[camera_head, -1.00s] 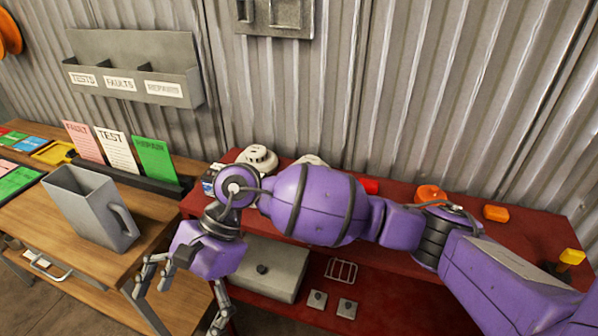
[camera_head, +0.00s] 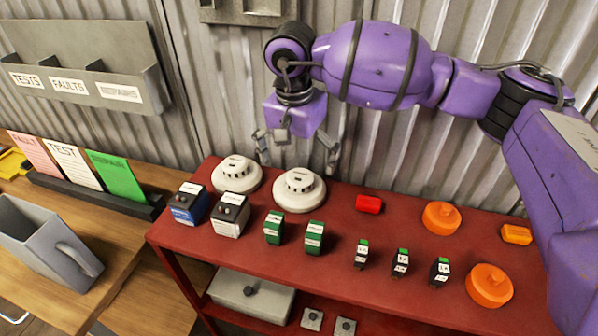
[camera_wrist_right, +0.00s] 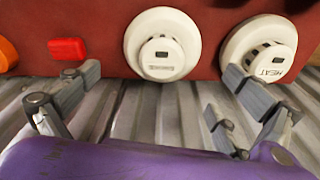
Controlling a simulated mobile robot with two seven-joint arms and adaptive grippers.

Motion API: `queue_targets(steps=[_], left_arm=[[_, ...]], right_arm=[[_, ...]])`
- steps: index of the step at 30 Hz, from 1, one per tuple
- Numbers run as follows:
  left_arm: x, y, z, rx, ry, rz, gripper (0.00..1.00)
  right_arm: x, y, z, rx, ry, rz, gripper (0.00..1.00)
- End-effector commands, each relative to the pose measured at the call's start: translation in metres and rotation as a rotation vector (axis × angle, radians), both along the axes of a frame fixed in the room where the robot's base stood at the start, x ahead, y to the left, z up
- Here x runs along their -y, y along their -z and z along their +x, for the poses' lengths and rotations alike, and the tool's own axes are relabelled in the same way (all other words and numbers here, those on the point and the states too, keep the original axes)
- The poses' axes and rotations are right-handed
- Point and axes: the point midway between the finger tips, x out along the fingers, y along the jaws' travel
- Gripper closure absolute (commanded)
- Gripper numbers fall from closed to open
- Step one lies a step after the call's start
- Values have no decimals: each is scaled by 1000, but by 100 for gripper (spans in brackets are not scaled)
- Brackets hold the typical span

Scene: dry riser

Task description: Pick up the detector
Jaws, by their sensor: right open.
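Two white round detectors stand on the red bench's back edge: one at left (camera_head: 236,176) and one to its right (camera_head: 299,190). My right gripper (camera_head: 297,152) is open and empty, pointing down above and behind the right detector. In the right wrist view, this detector (camera_wrist_right: 163,45) lies ahead between the spread fingers (camera_wrist_right: 163,76), apart from them; its label is too small to read. The other detector (camera_wrist_right: 262,48), marked HEAT, is beyond the finger at right, which partly overlaps it. My left gripper is not in view.
The red bench (camera_head: 400,290) also holds blue and white batteries (camera_head: 190,204), green boxes (camera_head: 274,228), small black-and-green modules (camera_head: 400,262), a red block (camera_head: 369,204) and orange round pieces (camera_head: 441,217). Corrugated wall (camera_head: 220,110) stands close behind. A grey bin (camera_head: 45,245) is at left.

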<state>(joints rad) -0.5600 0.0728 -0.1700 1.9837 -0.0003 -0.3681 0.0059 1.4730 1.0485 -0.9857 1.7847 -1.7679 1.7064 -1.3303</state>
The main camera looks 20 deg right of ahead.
Motion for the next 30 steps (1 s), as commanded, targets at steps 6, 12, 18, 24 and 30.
queue_targets(steps=[6, 12, 18, 24, 30], left_arm=[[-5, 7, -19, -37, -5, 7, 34], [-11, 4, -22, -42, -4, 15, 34], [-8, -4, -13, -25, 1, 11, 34], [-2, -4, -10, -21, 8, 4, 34], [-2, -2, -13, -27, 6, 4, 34]], right_arm=[[2, 22, 1, -3, 2, -1, 0], [2, 38, 3, -2, 1, -1, 0], [3, 69, 6, -2, 2, 1, 0], [4, 77, 7, -1, 2, 1, 0], [4, 77, 7, -1, 2, 0, 16]])
